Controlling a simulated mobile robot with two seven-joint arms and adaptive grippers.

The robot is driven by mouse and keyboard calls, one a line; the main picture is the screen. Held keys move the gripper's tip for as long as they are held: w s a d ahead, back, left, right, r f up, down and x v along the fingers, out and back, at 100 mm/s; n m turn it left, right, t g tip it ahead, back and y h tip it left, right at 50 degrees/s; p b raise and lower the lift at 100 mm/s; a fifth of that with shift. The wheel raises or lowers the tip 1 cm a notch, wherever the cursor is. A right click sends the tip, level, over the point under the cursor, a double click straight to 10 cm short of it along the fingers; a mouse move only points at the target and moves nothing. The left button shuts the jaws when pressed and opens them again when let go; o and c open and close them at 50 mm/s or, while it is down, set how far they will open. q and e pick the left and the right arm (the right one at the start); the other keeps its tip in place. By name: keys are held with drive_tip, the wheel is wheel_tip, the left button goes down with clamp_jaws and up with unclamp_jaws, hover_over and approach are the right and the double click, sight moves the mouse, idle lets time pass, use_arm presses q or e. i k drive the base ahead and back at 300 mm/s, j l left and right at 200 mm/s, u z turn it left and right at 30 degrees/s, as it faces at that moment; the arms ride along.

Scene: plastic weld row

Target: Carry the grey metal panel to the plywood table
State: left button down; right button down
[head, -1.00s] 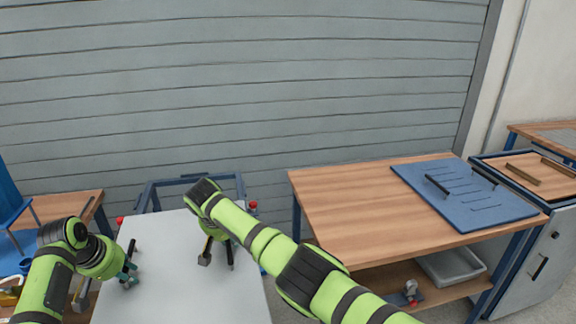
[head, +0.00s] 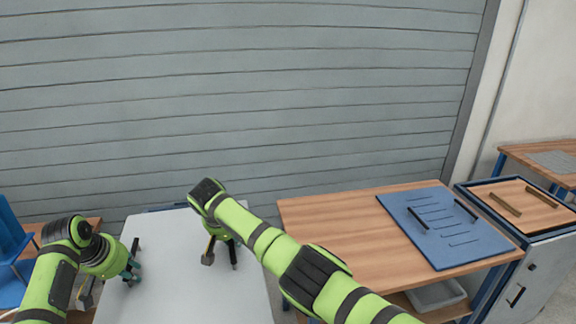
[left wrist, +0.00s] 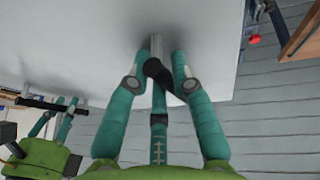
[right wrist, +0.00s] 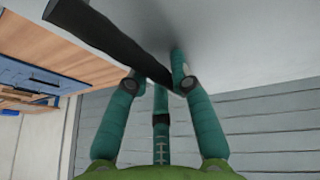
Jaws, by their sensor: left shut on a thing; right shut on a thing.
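The grey metal panel (head: 190,290) is a smooth flat sheet in front of me in the head view. It also shows across the top of the left wrist view (left wrist: 90,35) and the right wrist view (right wrist: 215,25). My left gripper (left wrist: 158,75) is shut on a dark handle at the panel's left side. My right gripper (right wrist: 157,76) is shut on a long black handle (right wrist: 105,38) at the panel's right side. The plywood table (head: 325,215) stands to the right of the panel, apart from it.
A blue slotted board (head: 450,240) with black handles lies on the table's right part. A grey bin (head: 435,295) sits on its lower shelf. A cabinet (head: 545,260) with a wood top stands further right. The table's left part is bare. A slatted grey wall (head: 240,90) closes the back.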

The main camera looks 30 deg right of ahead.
sight(348, 239)
drive_tip(key=l, duration=0.9)
drive_tip(key=i+l, duration=0.1)
drive_tip(key=l, duration=1.75)
drive_tip(key=z, duration=0.05)
